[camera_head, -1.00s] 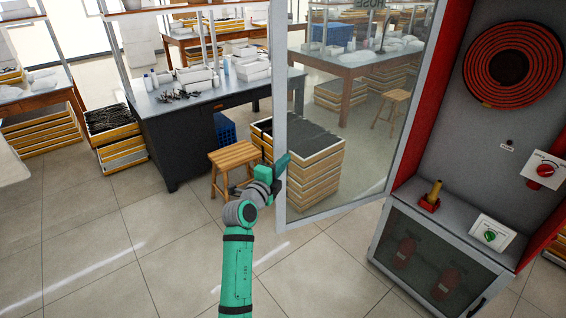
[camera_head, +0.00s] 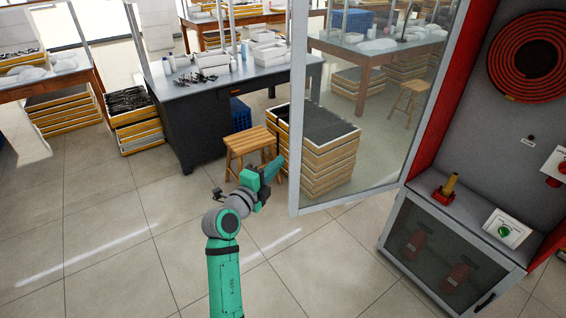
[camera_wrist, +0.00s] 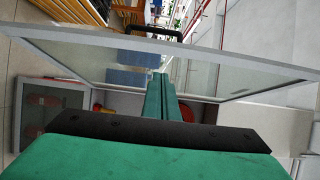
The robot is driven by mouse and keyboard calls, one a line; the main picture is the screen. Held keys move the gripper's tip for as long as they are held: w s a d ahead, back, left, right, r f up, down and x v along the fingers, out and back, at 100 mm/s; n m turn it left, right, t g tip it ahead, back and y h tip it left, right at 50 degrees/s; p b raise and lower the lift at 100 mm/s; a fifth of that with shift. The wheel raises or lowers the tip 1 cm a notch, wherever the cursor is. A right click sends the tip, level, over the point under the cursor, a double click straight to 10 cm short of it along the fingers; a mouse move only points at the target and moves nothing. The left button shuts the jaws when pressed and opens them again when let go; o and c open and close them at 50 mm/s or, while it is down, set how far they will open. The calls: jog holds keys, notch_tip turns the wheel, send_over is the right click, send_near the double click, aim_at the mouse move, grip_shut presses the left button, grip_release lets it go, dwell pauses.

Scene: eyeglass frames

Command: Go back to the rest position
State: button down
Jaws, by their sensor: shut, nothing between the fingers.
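My green arm reaches up from the bottom of the head view. My gripper (camera_head: 272,168) is at its end, shut and empty, just left of the open glass door's lower left corner in the picture. In the wrist view the closed green fingers (camera_wrist: 158,88) point toward the glass door (camera_wrist: 215,70), with a dark handle on the frame's edge. I cannot tell the exact gap between fingers and door. The glass door (camera_head: 298,125) stands swung open from the red fire-hose cabinet (camera_head: 440,135).
A wooden stool (camera_head: 250,143) and stacked wooden drawers (camera_head: 325,180) stand behind the gripper. A dark workbench (camera_head: 190,130) is further back. The cabinet holds a red hose reel (camera_head: 528,60), with extinguishers behind the lower glass. The tiled floor (camera_head: 110,225) at left is clear.

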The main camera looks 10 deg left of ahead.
dwell(0.3)
jog(key=s+d+f+n+y, duration=0.3)
jog(key=s+d+f+n, duration=0.2)
jog(key=s+f+n, duration=0.5)
jog(key=s+d+f+n+y, duration=0.4)
jog(key=s+d+f+n, duration=0.15)
jog(key=s+f, duration=0.85)
jog(key=s+f+n+g+y, duration=0.1)
jog(key=s+n, duration=0.2)
jog(key=s, duration=0.6)
jog(key=s+f+n, duration=0.2)
jog(key=s+n, duration=0.1)
jog(key=s, duration=0.5)
jog(key=s+r, duration=0.3)
jog(key=s, duration=0.4)
jog(key=s+r+n, duration=0.1)
jog(key=s+r, duration=0.2)
jog(key=s, duration=0.3)
jog(key=shift+s+a+r+h, duration=0.3)
jog(key=shift+s+a, duration=0.05)
jog(key=shift+a, duration=0.05)
